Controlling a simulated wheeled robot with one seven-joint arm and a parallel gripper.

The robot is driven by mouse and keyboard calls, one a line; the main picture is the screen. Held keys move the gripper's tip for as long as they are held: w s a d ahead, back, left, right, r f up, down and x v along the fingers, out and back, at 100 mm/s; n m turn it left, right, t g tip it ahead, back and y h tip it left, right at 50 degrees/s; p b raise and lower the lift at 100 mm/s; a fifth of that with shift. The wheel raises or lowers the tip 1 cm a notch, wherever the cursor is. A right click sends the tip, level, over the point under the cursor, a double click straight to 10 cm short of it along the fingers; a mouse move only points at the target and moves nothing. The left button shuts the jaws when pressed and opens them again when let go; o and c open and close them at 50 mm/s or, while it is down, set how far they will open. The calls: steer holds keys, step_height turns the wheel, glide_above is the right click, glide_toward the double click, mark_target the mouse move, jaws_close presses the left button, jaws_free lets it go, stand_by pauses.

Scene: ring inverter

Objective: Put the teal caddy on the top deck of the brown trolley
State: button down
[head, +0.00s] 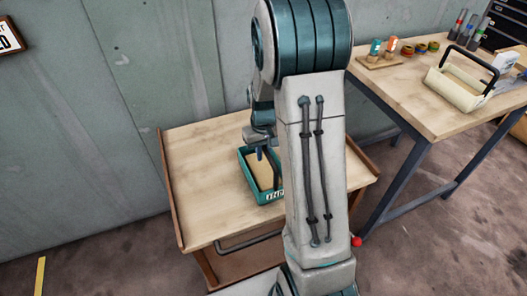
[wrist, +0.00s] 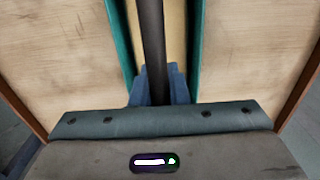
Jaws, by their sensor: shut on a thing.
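The teal caddy (head: 246,170) is an open tray with a tan inside and a white label on its front. It is over the top deck of the brown trolley (head: 205,205), near the middle; I cannot tell whether it touches the deck. My gripper (head: 259,152) is above the caddy, partly hidden by my arm. In the wrist view, my gripper's blue fingers (wrist: 153,88) are shut on the caddy's dark handle bar (wrist: 152,40). The caddy's teal walls (wrist: 195,50) run on both sides of it, with wooden deck beyond. My arm hides the caddy's right part.
The trolley has raised brown side rails (head: 170,190) and a dark front handle (head: 250,241). A workbench (head: 420,112) at right holds a cream caddy with a black handle (head: 455,92), several small spools and bottles. Bare deck shows left of the teal caddy.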

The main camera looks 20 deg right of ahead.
steer(key=c, duration=1.8)
jaws_free()
steer(key=shift+f, duration=0.15)
steer(key=o, duration=0.4)
step_height(320, 180, up, 12)
steer(key=shift+r+p, duration=0.15)
steer(key=shift+p, duration=0.45)
steer(key=s+a+r+t, duration=0.1)
steer(key=s+a, duration=0.3)
steer(key=s, duration=0.5)
steer(key=s+a+r+t, duration=0.1)
steer(key=s+a+r, duration=0.2)
steer(key=s, duration=0.6)
steer(key=shift+s+a+r, duration=0.25)
steer(key=shift+s+a, duration=0.05)
steer(key=shift+a, duration=0.4)
